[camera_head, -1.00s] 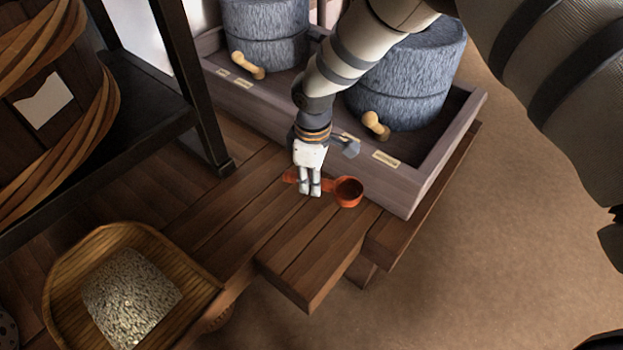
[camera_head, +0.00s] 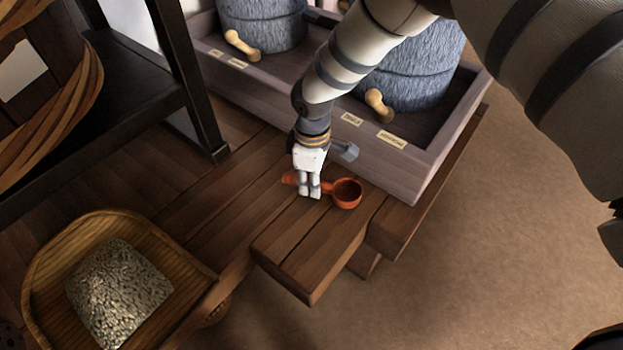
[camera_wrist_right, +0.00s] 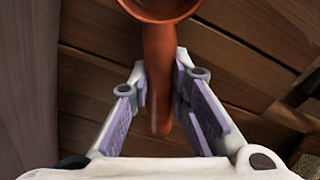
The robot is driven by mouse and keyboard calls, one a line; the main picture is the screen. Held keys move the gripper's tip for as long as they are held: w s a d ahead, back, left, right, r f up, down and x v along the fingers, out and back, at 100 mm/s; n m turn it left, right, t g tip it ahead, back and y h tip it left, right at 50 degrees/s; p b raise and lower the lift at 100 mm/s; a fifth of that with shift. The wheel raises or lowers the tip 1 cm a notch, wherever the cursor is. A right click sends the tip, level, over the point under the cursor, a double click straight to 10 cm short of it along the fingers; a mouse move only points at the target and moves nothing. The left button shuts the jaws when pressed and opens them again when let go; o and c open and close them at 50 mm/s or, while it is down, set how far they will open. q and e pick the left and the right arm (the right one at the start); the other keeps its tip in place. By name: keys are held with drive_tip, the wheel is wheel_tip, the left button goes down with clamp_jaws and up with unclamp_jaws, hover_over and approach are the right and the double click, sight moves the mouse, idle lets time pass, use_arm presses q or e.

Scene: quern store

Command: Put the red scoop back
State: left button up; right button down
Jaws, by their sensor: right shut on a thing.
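The red scoop (camera_head: 346,194) has a round bowl and a straight handle. My right gripper (camera_head: 310,190) is shut on the handle, with the bowl sticking out to the right in the head view. In the right wrist view the handle (camera_wrist_right: 160,80) runs between the two finger pads, and the bowl is cut off at the top edge. The scoop is over the wooden bench (camera_head: 300,262); I cannot tell how far above it. My left gripper is not in view.
A wooden trough (camera_head: 352,152) with small labels holds two grey stone querns (camera_head: 408,88) with wooden handles, just behind my right gripper. A wooden scoop-shaped tray (camera_head: 185,258) of grain is at lower left. A dark stand (camera_head: 190,90) is at left. Open floor lies right.

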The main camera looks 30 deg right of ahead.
drive_tip(key=shift+f+b, duration=0.3)
drive_tip(key=shift+f, duration=0.35)
drive_tip(key=c, duration=1.4)
unclamp_jaws()
drive_tip(key=shift+r, duration=0.1)
